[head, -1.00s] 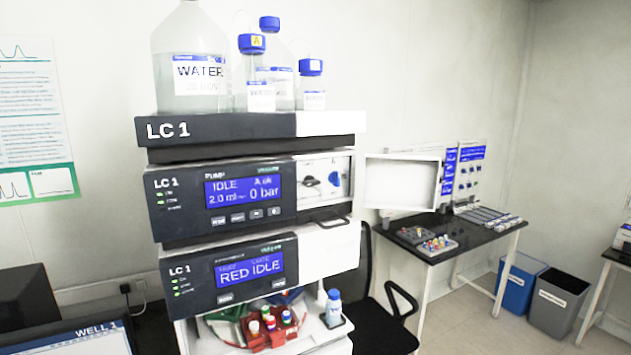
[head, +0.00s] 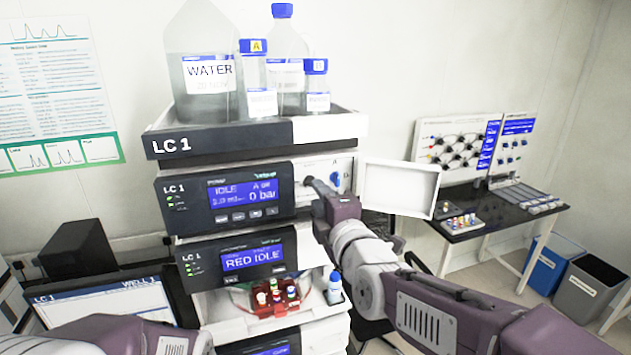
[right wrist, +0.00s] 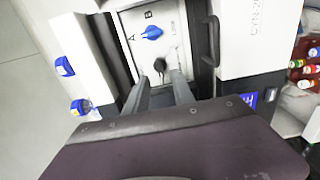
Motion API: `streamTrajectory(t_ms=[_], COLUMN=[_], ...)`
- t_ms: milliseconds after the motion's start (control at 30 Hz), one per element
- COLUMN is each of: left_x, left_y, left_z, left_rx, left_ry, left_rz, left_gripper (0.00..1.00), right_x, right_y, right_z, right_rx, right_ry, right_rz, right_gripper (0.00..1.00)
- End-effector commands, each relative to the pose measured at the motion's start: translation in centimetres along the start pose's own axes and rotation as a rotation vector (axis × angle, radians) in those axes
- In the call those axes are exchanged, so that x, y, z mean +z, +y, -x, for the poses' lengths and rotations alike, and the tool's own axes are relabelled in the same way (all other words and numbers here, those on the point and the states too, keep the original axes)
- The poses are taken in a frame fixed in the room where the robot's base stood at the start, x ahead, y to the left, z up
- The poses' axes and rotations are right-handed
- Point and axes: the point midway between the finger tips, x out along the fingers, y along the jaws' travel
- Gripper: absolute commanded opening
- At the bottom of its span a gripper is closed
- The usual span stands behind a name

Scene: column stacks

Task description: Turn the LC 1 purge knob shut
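The LC 1 stack (head: 171,145) stands at the centre left of the head view. Its pump module (head: 180,200) reads IDLE and 0 bar. The pump's pale panel carries a blue knob (right wrist: 152,32) marked A and B and a black knob (right wrist: 160,65). I cannot read which is labelled purge. My right gripper (right wrist: 161,80) points at the panel. Its two fingers are apart, just short of the black knob, with nothing between them. My left gripper is out of view.
An open white door (head: 400,188) stands right of the panel, close to my right arm. Bottles, including a water bottle (head: 203,95), stand on top. A red vial rack (head: 277,300) and small bottle (head: 335,287) sit below. A black bench (head: 480,222) is at right.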

Motion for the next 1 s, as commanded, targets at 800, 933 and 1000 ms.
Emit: streamTrajectory(t_ms=[800,933,1000], left_x=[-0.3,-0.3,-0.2], left_y=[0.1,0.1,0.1], left_z=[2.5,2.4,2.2], left_rx=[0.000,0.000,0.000], left_ry=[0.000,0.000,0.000], left_rz=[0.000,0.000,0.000], left_gripper=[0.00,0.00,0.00], right_x=[0.1,0.1,0.1], right_y=[0.0,-0.1,-0.1], right_z=[-4.3,-4.3,-4.3], right_rx=[-0.002,-0.002,-0.002], right_ry=[-0.001,-0.002,-0.002], right_rz=[0.000,-0.005,-0.016], right_gripper=[0.00,0.00,0.00])
